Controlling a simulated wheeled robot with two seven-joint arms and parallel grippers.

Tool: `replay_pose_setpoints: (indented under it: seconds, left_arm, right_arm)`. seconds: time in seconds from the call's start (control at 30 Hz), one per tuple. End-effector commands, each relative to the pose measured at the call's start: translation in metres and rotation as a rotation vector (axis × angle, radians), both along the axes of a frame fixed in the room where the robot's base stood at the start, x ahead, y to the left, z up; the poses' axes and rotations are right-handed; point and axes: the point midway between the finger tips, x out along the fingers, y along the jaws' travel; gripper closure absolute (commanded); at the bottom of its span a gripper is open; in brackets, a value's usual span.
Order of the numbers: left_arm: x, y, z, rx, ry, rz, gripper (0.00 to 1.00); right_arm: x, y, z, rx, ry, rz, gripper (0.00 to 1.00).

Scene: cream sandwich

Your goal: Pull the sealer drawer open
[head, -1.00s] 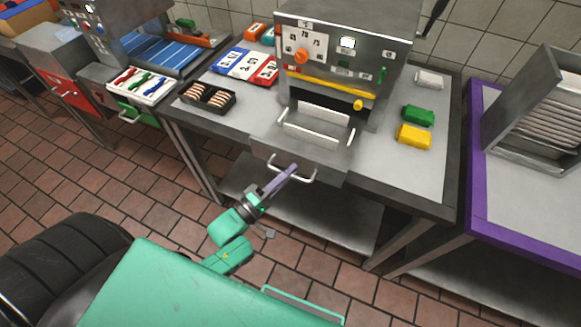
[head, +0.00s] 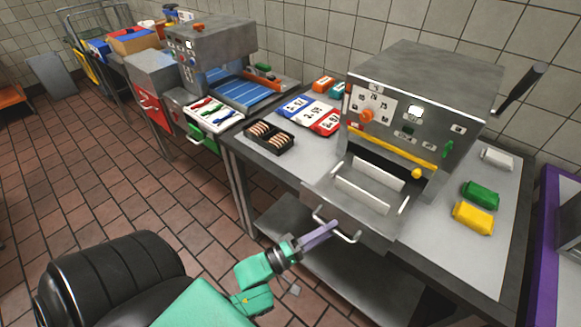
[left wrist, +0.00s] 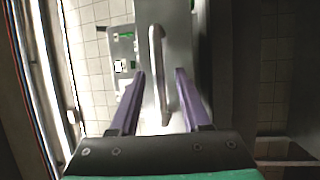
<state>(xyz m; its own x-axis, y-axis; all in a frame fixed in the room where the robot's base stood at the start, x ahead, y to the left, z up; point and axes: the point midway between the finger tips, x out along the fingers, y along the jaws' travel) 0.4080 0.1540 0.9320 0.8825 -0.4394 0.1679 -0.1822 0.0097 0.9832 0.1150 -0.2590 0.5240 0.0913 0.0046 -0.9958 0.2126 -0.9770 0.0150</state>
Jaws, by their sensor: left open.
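The sealer (head: 425,95) is a grey metal machine with an orange knob and a yellow bar. Its drawer (head: 345,205) juts out at the front, over the table's front edge, with pale bars inside. A silver bar handle (head: 350,238) is on the drawer front. My left gripper (head: 325,230) is at the left part of this handle. In the left wrist view the open purple fingers of my left gripper (left wrist: 160,78) stand on either side of the handle (left wrist: 155,50), with gaps showing. My right gripper is out of view.
A black tray of sandwich cookies (head: 268,138), coloured cards (head: 310,112) and green (head: 481,194) and yellow (head: 473,218) packs lie on the table. A lower shelf (head: 310,245) is under the drawer. A black seat (head: 112,280) is at lower left.

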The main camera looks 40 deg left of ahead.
Motion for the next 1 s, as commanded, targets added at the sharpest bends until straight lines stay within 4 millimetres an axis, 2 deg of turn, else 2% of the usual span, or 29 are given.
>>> replay_pose_setpoints:
  seconds: [0.4, 0.5, 0.63, 1.0]
  left_arm:
    - [-0.096, 0.047, -0.022, 0.002, 0.006, -0.003, 0.53]
    - [-0.109, 0.055, -0.023, 0.003, 0.002, -0.002, 0.53]
    - [-0.116, 0.058, -0.023, 0.001, 0.000, -0.001, 0.53]
    - [-0.116, 0.058, -0.022, 0.001, 0.000, -0.001, 0.53]
  right_arm:
    - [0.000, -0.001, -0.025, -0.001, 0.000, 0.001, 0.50]
    - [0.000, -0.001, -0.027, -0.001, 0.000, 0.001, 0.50]
    - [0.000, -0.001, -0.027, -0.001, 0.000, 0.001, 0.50]
    - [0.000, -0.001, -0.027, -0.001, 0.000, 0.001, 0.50]
